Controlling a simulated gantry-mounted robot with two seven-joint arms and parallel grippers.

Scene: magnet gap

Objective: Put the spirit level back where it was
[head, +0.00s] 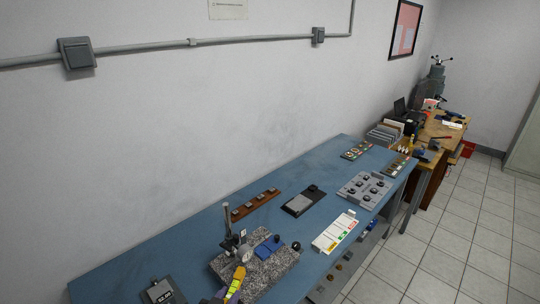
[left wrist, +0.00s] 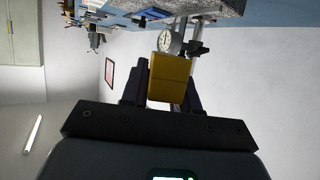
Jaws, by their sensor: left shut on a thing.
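The spirit level (head: 236,282) looks like a yellow bar at the bottom of the head view, in front of the granite plate's left part. In the left wrist view its yellow end (left wrist: 170,78) sits between the two dark fingers. My left gripper (left wrist: 168,92) is shut on it. In the head view only a dark bit of this gripper shows at the bottom edge. Whether the level touches the granite plate (head: 279,272) cannot be told. My right gripper is not in view.
A gauge stand (head: 227,222) rises from the granite plate close behind the level; its dial (left wrist: 166,41) shows in the wrist view. Blue pieces (head: 268,247) lie on the plate. A white tray (head: 334,232) and a wooden rack (head: 256,205) stand on the blue bench (head: 190,237).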

